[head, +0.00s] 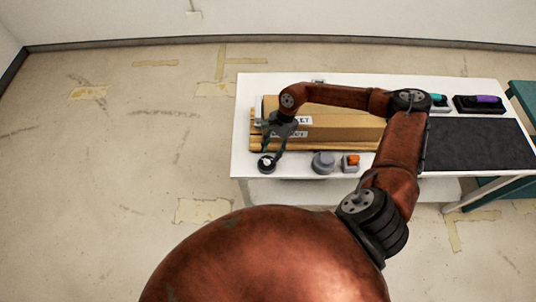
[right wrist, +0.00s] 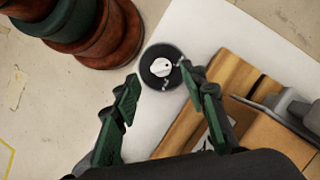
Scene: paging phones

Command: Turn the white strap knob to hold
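The white strap knob (head: 266,161) sits on a dark round dial at the front left corner of the white table. In the right wrist view the white knob (right wrist: 161,67) is in the middle of its black disc (right wrist: 150,80), with small marks on the disc. My right gripper (head: 272,153) reaches down over the dial. In the right wrist view its green-padded fingers (right wrist: 160,78) are spread apart, one on each side of the dial, with the right fingertip overlapping the disc's edge. Whether it touches I cannot tell. My left gripper is not in view.
A cardboard box (head: 345,124) on wooden slats lies behind the dial. A grey round knob (head: 323,161) and an orange button (head: 352,159) stand to the right. A black mat (head: 480,145) and dark holders with teal and purple items (head: 486,99) are further right.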

